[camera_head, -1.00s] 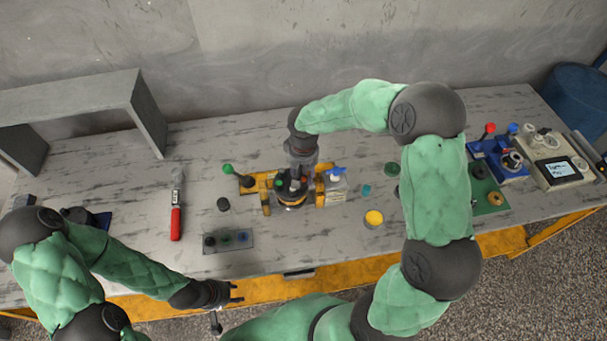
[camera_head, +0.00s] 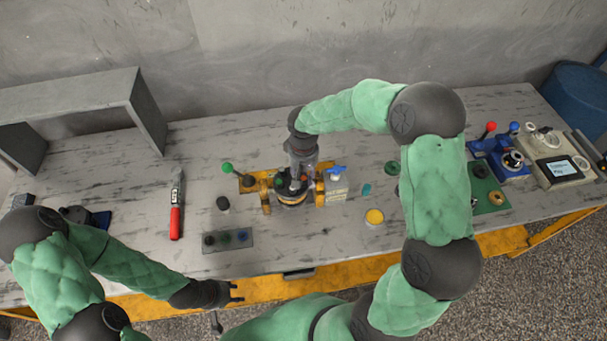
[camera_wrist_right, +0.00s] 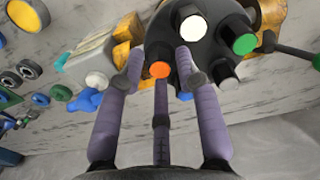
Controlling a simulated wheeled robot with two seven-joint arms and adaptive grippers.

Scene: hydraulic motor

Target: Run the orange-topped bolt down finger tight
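The hydraulic motor (camera_head: 292,199) stands in a yellow fixture (camera_head: 265,197) at mid table, mostly covered by my right gripper in the head view. In the right wrist view its dark round body (camera_wrist_right: 208,25) carries several coloured-topped bolts: white, green, blue and orange. The orange-topped bolt (camera_wrist_right: 159,69) stands between the three purple-grey fingers of my right gripper (camera_wrist_right: 160,72). Gaps show between its top and the two side fingers; contact lower down cannot be told. My left gripper (camera_head: 236,292) is empty, its fingers apart, at the table's front edge.
A dark tray (camera_head: 227,241), a red-handled tool (camera_head: 175,221) and a yellow-topped round part (camera_head: 374,217) lie nearby. Blue equipment (camera_head: 498,160) stands far right.

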